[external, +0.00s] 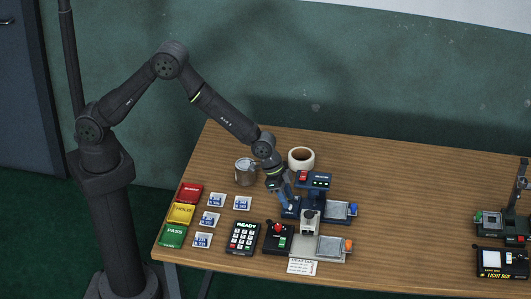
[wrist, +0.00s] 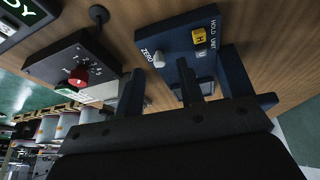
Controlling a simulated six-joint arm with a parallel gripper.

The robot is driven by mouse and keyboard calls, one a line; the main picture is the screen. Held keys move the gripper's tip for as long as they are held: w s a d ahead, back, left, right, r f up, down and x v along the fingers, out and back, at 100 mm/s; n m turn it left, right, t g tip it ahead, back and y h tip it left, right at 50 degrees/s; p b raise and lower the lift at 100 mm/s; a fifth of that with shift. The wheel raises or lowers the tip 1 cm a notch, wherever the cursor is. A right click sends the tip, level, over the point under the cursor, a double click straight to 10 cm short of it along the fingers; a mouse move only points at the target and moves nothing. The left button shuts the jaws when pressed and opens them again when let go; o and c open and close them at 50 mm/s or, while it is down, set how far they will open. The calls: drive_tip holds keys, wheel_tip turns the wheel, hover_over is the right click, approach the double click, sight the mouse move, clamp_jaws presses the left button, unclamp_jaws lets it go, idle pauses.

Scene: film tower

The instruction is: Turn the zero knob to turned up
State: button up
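The zero knob (wrist: 158,60) is a small pale knob beside the printed word ZERO on a dark blue panel (wrist: 187,45) in the wrist view. My gripper (wrist: 161,72) is open, with one dark finger on each side of the knob in that view. The fingers look apart from the knob, but I cannot tell the exact gap in depth. In the external view my gripper (external: 284,200) hangs low at the left end of the blue device (external: 319,210) and hides the knob there.
A black box with a red knob (wrist: 79,76) stands close by on the left. The table's right middle is clear.

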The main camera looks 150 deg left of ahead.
drive_tip(key=shift+x, duration=0.8)
clamp_jaws()
drive_tip(key=shift+m, duration=0.3)
drive_tip(key=shift+a+m+t+h, duration=0.1)
drive_tip(key=shift+m+t+h, duration=0.35)
drive_tip(key=shift+m, duration=0.85)
unclamp_jaws()
